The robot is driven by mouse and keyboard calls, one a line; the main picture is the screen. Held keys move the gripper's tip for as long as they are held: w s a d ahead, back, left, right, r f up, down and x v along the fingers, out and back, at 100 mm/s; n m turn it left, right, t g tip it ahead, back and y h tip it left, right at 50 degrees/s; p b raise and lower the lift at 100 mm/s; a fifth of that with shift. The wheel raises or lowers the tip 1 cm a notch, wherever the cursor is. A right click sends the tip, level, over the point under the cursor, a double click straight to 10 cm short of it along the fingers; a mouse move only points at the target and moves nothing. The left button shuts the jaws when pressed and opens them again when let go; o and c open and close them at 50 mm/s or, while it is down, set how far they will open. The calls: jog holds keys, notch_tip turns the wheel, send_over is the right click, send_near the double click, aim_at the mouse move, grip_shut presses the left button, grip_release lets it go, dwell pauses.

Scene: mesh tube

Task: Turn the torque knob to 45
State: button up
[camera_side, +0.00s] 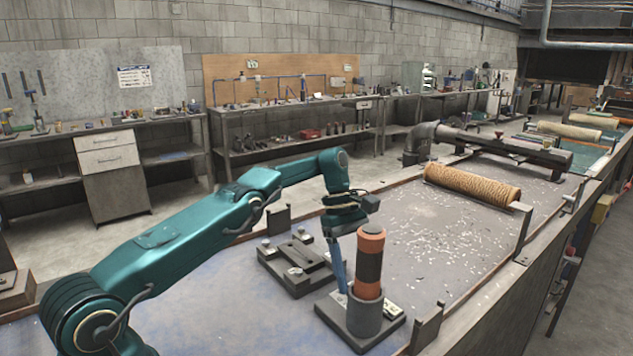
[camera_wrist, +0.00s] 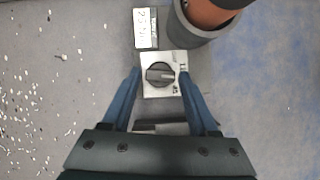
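The torque knob (camera_wrist: 160,75) is a dark round dial on a light square plate (camera_wrist: 150,91) with a printed scale on its right, seen in the wrist view. Its pointer ridge lies roughly sideways; the exact setting is too small to read. My gripper (camera_wrist: 159,74) is open, with one blue finger on each side of the knob and gaps between. In the side view my gripper (camera_side: 340,278) points down just left of the orange and black cylinder, and the knob is hidden there.
The orange and black cylinder (camera_side: 369,262) stands upright in a grey cup (camera_side: 363,314) close beside the gripper. A small display (camera_wrist: 145,28) sits near the knob. A dark fixture block (camera_side: 298,262) lies to the left. White chips litter the bench, and a mesh roll (camera_side: 470,186) lies farther back.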

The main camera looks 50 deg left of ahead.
jog(key=shift+s+n+t, duration=0.1)
jog(key=shift+n+t, duration=0.2)
jog(key=shift+n, duration=0.6)
jog(key=shift+s+n+t, duration=0.1)
jog(key=shift+n+t, duration=0.3)
jog(key=shift+n, duration=0.7)
jog(key=n+t, duration=0.1)
jog(key=n, duration=0.2)
jog(key=shift+s, duration=0.15)
jog(key=n, duration=0.2)
jog(key=n+t+y, duration=0.1)
jog(key=n, duration=0.1)
jog(key=n+t+y, duration=0.1)
jog(key=n, duration=0.1)
jog(key=shift+s+d+n, duration=0.2)
jog(key=shift+d+n, duration=0.1)
jog(key=v, duration=0.5)
jog(key=shift+a, duration=0.1)
notch_tip(320, 180, up, 11)
jog(key=s+d+r+m+y, duration=0.1)
jog(key=s+d+r+m, duration=0.35)
jog(key=s+m, duration=0.6)
jog(key=s+d+f+m+t+y, duration=0.1)
jog(key=s+f+m, duration=0.1)
jog(key=s+m, duration=0.8)
jog(key=shift+s+f+m+t, duration=0.3)
jog(key=shift+f+m+t, duration=0.1)
jog(key=shift+m, duration=3.85)
